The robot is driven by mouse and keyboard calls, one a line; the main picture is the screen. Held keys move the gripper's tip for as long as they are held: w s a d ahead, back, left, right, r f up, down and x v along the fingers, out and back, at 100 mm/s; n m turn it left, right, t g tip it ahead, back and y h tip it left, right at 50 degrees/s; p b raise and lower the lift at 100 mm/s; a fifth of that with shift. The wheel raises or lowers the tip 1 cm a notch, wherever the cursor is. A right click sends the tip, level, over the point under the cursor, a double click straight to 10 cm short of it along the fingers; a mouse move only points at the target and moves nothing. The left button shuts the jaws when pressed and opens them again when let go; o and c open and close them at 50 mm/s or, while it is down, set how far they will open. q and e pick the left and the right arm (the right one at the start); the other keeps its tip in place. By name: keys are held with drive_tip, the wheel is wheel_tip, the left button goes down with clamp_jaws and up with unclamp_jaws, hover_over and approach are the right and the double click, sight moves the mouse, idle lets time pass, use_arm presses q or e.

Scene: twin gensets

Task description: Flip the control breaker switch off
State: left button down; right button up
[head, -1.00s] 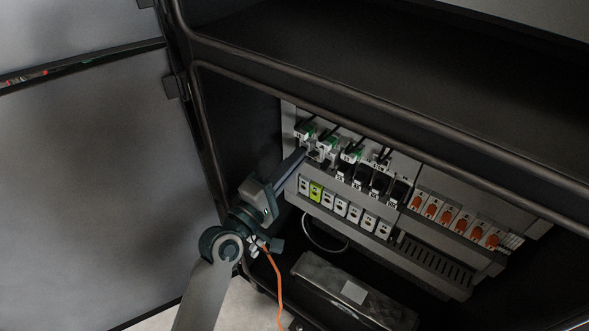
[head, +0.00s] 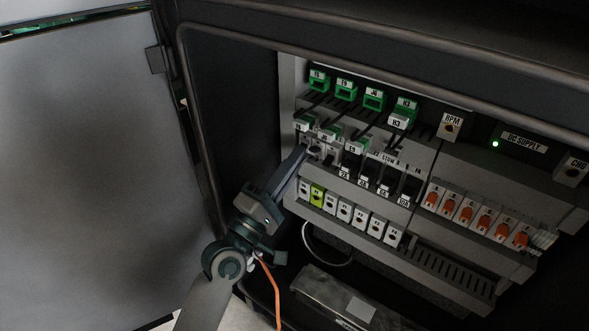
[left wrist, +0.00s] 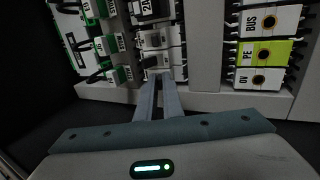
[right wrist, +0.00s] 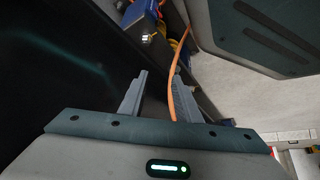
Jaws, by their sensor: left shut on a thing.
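The small white breaker (head: 315,151) sits at the left end of the breaker row inside the cabinet, partly hidden by my gripper. It also shows in the left wrist view (left wrist: 155,42), with dark lever parts near the fingertips. My left gripper (head: 302,152) reaches in from the lower left with its tips at this breaker. In the left wrist view the fingers (left wrist: 158,78) come close together at the breaker's front, shut on its switch; the exact contact is hard to see. My right gripper (right wrist: 158,85) is open, its fingers apart, and shows only in the right wrist view.
Green terminals (head: 345,88) sit above the breakers, and white and yellow-green blocks (head: 317,195) below. Orange switches (head: 466,212) stand at the right. The open door (head: 90,170) is at the left. An orange cable (right wrist: 173,85) passes by my right fingers.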

use_arm(q)
drive_tip(key=shift+f+t+b, duration=0.25)
drive_tip(key=shift+t+b, duration=0.05)
drive_tip(key=shift+b, duration=0.95)
use_arm(e)
drive_tip(key=shift+s+d+f+g+h, duration=0.2)
drive_tip(key=shift+s+d+f+g, duration=0.45)
drive_tip(key=shift+d, duration=0.15)
drive_tip(key=shift+s+d+f+g+h, duration=0.2)
drive_tip(key=shift+s+d+f+g, duration=0.4)
drive_tip(key=shift+d, duration=0.15)
use_arm(q)
drive_tip(key=c, duration=1.9)
unclamp_jaws()
use_arm(e)
drive_tip(key=shift+s, duration=0.1)
